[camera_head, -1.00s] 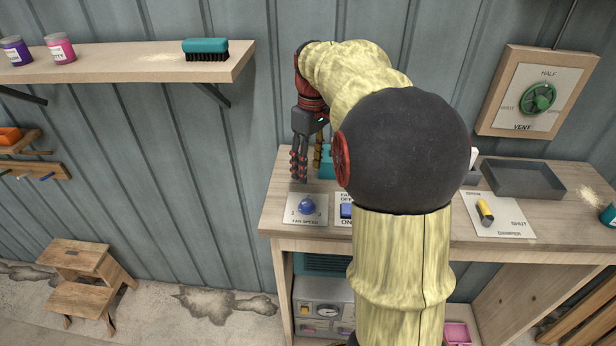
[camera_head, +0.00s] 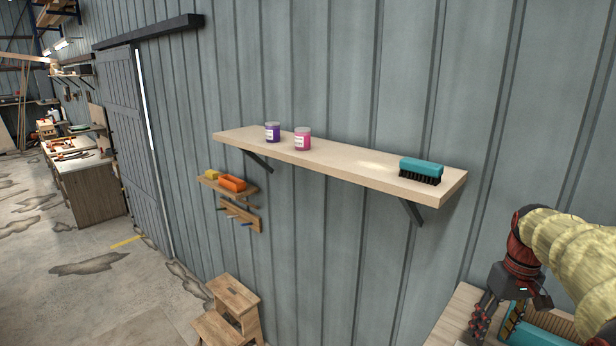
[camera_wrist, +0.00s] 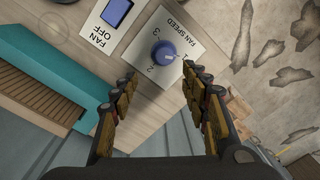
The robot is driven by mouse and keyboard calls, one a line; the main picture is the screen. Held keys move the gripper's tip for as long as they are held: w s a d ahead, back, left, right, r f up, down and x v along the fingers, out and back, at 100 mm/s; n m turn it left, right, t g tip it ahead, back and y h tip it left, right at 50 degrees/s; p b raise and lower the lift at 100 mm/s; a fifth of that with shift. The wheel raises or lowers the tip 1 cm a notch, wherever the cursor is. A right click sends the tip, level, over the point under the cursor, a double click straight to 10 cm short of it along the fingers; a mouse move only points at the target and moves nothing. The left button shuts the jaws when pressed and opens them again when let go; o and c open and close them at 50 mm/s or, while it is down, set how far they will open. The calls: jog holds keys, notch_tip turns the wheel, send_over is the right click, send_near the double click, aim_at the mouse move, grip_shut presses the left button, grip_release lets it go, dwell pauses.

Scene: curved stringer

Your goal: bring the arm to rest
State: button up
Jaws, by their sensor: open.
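My gripper (camera_head: 487,318) hangs fingers down over the workbench at the lower right of the head view, partly cut off by the frame edge. In the wrist view my gripper (camera_wrist: 158,78) is open, with nothing between its two fingers. A blue fan speed knob (camera_wrist: 163,52) on a white plate marked 1, 2 and 3 shows beyond the fingertips. Its pale mark seems to point towards 1. A blue fan switch (camera_wrist: 116,12) on a plate lies to its left. The fingers appear apart from both.
A teal box-like thing (camera_wrist: 60,75) stands close to the left finger. A wall shelf (camera_head: 325,160) holds a purple jar (camera_head: 272,132), a pink jar (camera_head: 303,139) and a teal brush (camera_head: 421,171). A wooden step stool (camera_head: 231,310) stands on the floor. The floor at left is open.

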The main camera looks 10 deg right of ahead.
jog(key=s+a+f+t+b, duration=0.1)
jog(key=s+a+f+b, duration=0.4)
jog(key=a, duration=0.4)
jog(key=s+a+f+t+b, duration=0.2)
jog(key=s+a+f+b, duration=0.3)
jog(key=a+f+b, duration=0.2)
jog(key=s+a+f+n+t+b, duration=0.1)
jog(key=s+a+f+b, duration=0.4)
jog(key=a, duration=0.7)
jog(key=shift+a+f+t+b, duration=0.25)
jog(key=shift+f+t+b, duration=0.6)
jog(key=shift+b, duration=1.25)
jog(key=shift+f, duration=0.15)
jog(key=shift+c, duration=0.2)
